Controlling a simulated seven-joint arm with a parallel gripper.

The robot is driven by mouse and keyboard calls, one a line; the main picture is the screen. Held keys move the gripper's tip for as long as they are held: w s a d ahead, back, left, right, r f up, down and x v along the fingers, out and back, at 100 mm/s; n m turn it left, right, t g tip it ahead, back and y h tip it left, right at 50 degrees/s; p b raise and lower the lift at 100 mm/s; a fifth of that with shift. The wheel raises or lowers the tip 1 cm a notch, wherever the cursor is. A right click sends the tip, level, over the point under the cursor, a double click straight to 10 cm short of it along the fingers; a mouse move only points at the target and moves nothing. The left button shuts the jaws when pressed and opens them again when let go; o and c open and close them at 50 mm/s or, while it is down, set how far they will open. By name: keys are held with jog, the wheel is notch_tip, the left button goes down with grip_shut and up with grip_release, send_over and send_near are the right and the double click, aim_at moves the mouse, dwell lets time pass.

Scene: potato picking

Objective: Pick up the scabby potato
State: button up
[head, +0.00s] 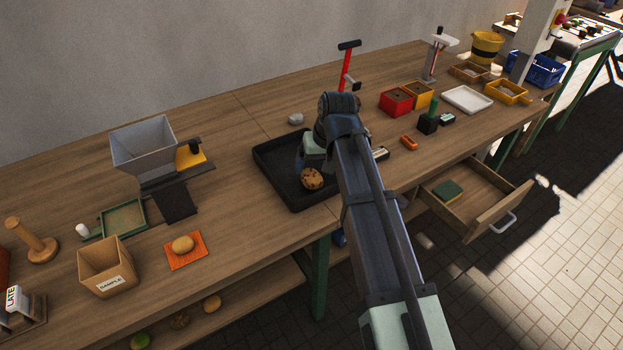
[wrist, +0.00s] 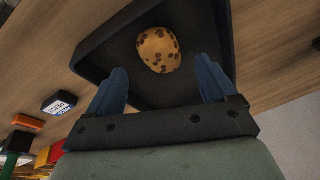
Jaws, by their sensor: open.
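The scabby potato (head: 312,178), tan with dark brown spots, lies in the black tray (head: 267,166) on the bench. In the wrist view the potato (wrist: 159,50) lies just beyond and between the fingertips, apart from both. My gripper (wrist: 160,80) is open and empty, its two blue fingers spread wide over the tray (wrist: 110,38). In the head view my arm hides most of the gripper and the right part of the tray.
A plain potato (head: 183,244) lies on an orange mat (head: 172,262) to the left. A grey hopper (head: 143,147) stands behind it, near a SAMPLE box (head: 107,272). Red and yellow bins (head: 396,101) stand right of my arm. An open drawer (head: 490,218) juts from the bench front.

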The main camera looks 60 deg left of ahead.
aim_at(313, 175)
jog(key=shift+x, duration=2.55)
jog(key=shift+d, duration=0.1)
jog(key=c, duration=1.1)
